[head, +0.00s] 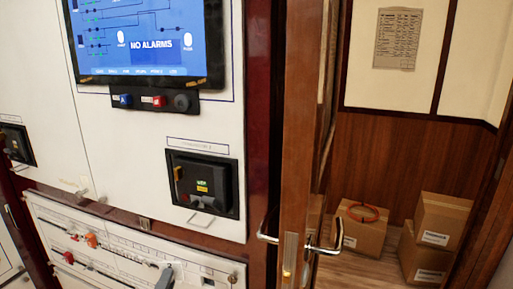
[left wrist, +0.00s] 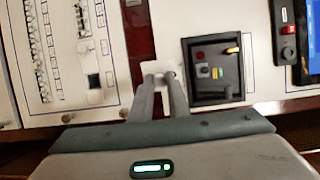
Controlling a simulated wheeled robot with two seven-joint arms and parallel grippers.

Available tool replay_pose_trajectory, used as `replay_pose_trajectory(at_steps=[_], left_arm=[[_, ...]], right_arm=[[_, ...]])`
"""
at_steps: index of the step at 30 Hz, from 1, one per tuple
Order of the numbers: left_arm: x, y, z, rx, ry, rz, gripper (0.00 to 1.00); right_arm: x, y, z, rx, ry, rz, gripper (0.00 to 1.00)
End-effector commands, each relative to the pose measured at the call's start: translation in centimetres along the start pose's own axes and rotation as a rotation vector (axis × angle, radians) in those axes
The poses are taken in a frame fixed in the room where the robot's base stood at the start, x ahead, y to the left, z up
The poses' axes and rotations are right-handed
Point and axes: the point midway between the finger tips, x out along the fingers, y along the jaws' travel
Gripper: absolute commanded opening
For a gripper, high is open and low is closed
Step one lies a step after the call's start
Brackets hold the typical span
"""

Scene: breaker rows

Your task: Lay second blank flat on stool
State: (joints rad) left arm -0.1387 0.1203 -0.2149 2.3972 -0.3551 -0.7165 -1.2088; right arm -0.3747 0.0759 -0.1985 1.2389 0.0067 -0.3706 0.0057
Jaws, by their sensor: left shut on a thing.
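My left gripper (left wrist: 162,80) shows in the left wrist view, with its two grey fingers closed together on a small flat white blank (left wrist: 149,69). The fingers cover the lower middle of the blank. It is held in front of the cabinet fronts, beside a black-framed breaker recess (left wrist: 215,72); the distance to the cabinet is hard to judge. I cannot make out the left gripper clearly in the head view. The stool shows in neither view. No second blank can be picked out. My right gripper is in neither view.
White cabinets carry a blue screen (head: 140,38), a breaker recess (head: 203,184) and a lower row of switches (head: 90,240). A wooden door (head: 300,130) with a metal handle (head: 325,248) stands open.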

Motion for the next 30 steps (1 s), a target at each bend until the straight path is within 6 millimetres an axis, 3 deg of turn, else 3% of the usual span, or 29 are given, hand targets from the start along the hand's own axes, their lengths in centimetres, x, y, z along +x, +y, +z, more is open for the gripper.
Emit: replay_pose_trajectory(at_steps=[8, 21, 30], left_arm=[[-1.8, 1.0, -0.1, -0.003, 0.002, 0.002, 0.0], [-8.9, 3.5, 0.0, -0.001, 0.001, 0.002, 0.0], [-9.6, 3.6, 0.0, 0.0, 0.001, -0.001, 0.0]], right_arm=[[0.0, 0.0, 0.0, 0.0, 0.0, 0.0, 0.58], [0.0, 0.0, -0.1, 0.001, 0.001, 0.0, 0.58], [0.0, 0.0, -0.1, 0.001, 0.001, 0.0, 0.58]])
